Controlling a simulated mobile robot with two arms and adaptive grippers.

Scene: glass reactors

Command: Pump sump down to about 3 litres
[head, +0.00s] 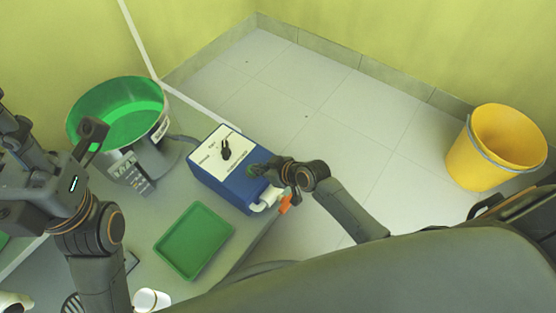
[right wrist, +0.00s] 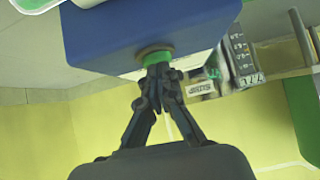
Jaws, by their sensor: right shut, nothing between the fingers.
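The blue pump box (head: 236,184) has a white top with a black knob (head: 226,150). A green button (right wrist: 157,60) in a round collar sits on its side. My right gripper (head: 258,169) is shut and empty at that side; in the right wrist view its fingertips (right wrist: 157,76) meet the button's face. I cannot tell whether the button is pressed in. My left gripper (head: 91,136) is near the sump; its finger opening is unclear. The liquid level is not readable.
A green tray (head: 194,241) lies on the grey bench in front of the pump. A white pipe fitting (head: 267,199) and orange handle (head: 285,204) stick out beside my right gripper. A grey panel (head: 130,174) stands by the sump. A yellow bucket (head: 478,163) stands on the floor at right.

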